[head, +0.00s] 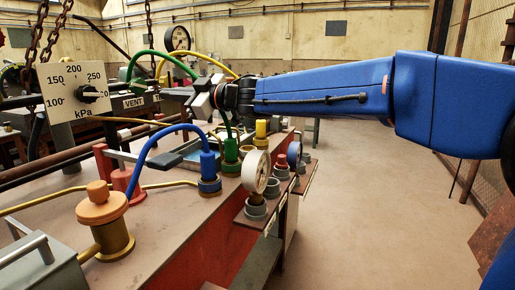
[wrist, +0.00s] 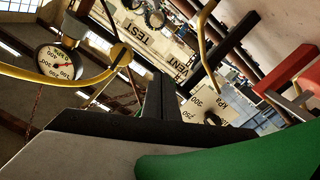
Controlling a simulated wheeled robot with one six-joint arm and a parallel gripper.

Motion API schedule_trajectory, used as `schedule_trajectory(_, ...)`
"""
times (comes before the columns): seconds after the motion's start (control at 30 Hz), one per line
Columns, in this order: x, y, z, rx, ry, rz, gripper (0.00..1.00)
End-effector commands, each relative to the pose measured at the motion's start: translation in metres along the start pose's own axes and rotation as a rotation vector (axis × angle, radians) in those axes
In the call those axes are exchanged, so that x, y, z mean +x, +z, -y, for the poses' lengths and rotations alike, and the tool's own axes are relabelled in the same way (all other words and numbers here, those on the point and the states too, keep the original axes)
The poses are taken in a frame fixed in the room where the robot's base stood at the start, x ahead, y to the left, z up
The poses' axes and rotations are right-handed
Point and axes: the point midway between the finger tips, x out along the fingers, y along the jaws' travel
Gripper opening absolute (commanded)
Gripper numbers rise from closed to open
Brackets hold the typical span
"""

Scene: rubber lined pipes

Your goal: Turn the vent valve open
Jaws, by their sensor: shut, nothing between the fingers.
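A white VENT label (head: 134,103) sits on a dark bar beyond the bench in the head view. The wrist view shows the VENT label (wrist: 182,64) beside a TEST label (wrist: 132,32). I cannot tell for sure which fitting is the vent valve. A red fitting with a grey lever (head: 122,155) stands on the bench, left of the blue hose. My gripper (head: 194,98) is held in the air above the bench, near the green hose. Its dark fingers (wrist: 160,95) are shut with nothing between them in the wrist view.
A kPa dial plate with a black knob (head: 75,92) stands at the left. Blue (head: 160,145), green (head: 160,55) and yellow hoses arch over the bench. A round gauge (head: 255,172) stands at the bench's right edge.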

Motion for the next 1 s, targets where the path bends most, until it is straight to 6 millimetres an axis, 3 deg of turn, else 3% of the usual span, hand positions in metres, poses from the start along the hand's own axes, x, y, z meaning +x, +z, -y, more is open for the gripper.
schedule_trajectory(0.13,-0.013,0.0,0.0,0.0,0.0,0.0,0.0)
schedule_trajectory(0.47,-0.015,0.0,0.002,0.0,-0.001,0.0,0.0)
schedule_trajectory(0.7,-0.023,-0.002,0.024,0.0,-0.001,0.001,0.0)
schedule_trajectory(1.0,0.0,-0.001,0.025,0.0,-0.002,0.001,0.0)
